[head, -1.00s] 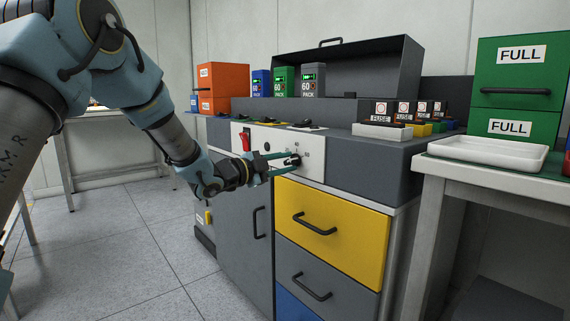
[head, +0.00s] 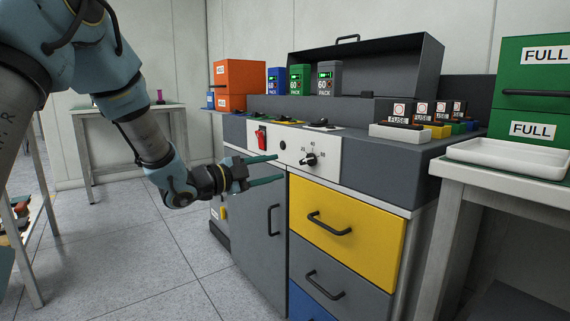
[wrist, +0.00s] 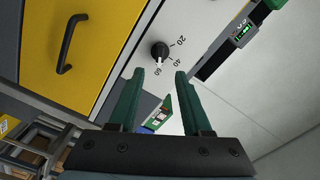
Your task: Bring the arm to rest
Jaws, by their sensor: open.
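My gripper (head: 281,169) is open and empty in front of the white control panel (head: 328,148) of the grey workbench. Its two green fingers also show in the wrist view (wrist: 158,82), spread apart. A black rotary knob (head: 309,160) with numbers around it sits on the panel, to the right of the fingertips and apart from them. In the wrist view the knob (wrist: 159,50) lies beyond the gap between the fingers, with 20, 40 and 60 beside it. My arm reaches in from the upper left.
A red switch (head: 261,137) is on the panel's left part. A yellow drawer (head: 345,230) and grey cabinet door (head: 250,215) are below. Open floor (head: 130,240) lies to the left.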

